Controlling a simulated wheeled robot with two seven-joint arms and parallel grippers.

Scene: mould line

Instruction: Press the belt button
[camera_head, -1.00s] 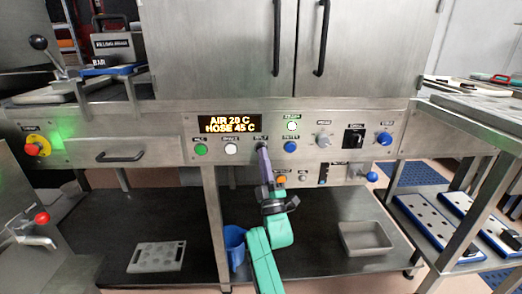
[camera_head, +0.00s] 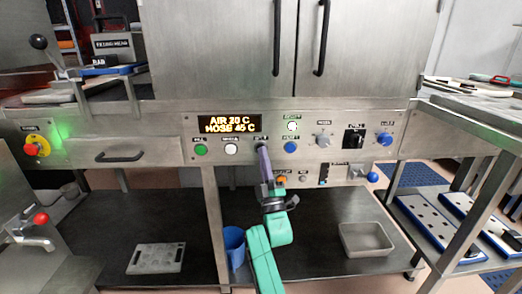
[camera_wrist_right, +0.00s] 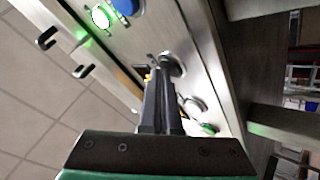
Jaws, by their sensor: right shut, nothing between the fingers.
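The front panel (camera_head: 340,150) carries a row of buttons under a lit display. The belt button sits under the small label in the row, between the white and the blue button; my gripper hides it in the head view. In the right wrist view it shows as a dark round button (camera_wrist_right: 173,64) in a metal ring, just beside the fingertips. My right gripper (camera_head: 263,150) is shut and empty, with its tips at the panel in front of that button. It also shows in the right wrist view (camera_wrist_right: 157,75). I cannot tell whether the tips touch the button. My left gripper is out of view.
A green button (camera_head: 200,150) and a white button (camera_head: 231,149) sit left of my gripper. A blue button (camera_head: 291,147) and a lit green button (camera_head: 292,126) sit right. Below, a shelf holds a blue bin (camera_head: 234,243) and a grey tray (camera_head: 366,239).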

